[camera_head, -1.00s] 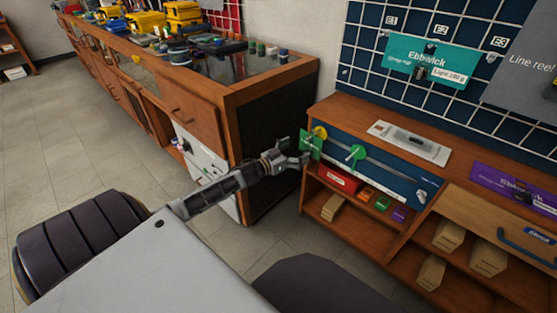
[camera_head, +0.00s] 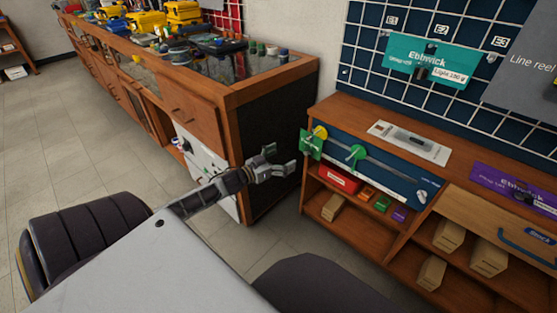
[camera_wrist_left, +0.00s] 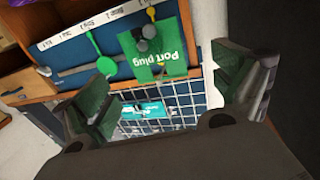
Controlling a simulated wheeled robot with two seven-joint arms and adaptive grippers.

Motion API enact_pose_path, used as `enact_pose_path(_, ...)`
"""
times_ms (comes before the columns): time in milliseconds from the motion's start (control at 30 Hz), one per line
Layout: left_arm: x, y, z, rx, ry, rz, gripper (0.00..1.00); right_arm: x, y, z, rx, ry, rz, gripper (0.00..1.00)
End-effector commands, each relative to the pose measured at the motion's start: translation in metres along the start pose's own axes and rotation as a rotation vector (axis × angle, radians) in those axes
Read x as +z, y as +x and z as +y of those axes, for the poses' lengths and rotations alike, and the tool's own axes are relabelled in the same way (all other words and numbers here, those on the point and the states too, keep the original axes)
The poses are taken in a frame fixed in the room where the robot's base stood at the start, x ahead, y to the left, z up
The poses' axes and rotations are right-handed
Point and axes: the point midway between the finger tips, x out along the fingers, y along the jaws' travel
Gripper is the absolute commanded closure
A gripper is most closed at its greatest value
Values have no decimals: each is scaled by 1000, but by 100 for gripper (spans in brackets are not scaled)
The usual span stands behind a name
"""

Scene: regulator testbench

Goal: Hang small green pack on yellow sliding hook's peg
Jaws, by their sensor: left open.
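The small green pack (camera_head: 311,145) hangs at the left end of the blue rail panel, just below the yellow sliding hook (camera_head: 320,132). In the left wrist view the pack (camera_wrist_left: 158,65) reads "Port plug" upside down, and part of the yellow hook (camera_wrist_left: 151,13) shows at its edge. The exact contact between peg and pack is too small to tell. My left gripper (camera_head: 281,160) is open and empty, to the left of the pack and apart from it. In the wrist view its fingers (camera_wrist_left: 165,90) stand wide, with the pack beyond them. My right gripper is out of view.
A green sliding hook (camera_head: 357,153) sits farther right on the blue panel (camera_head: 390,176). Below are a red box (camera_head: 338,179) and several small packs on a shelf. The wooden bench (camera_head: 270,90) stands behind my left arm. Open floor lies between bench and shelf unit.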

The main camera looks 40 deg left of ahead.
Motion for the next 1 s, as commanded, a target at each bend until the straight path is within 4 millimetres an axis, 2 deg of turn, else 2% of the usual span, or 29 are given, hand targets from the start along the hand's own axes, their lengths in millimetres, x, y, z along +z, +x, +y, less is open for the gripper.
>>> enact_pose_path(333,0,-17,0,0,-1,0,4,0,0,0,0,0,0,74)
enact_pose_path(1000,0,-19,0,0,0,0,4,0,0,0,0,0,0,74)
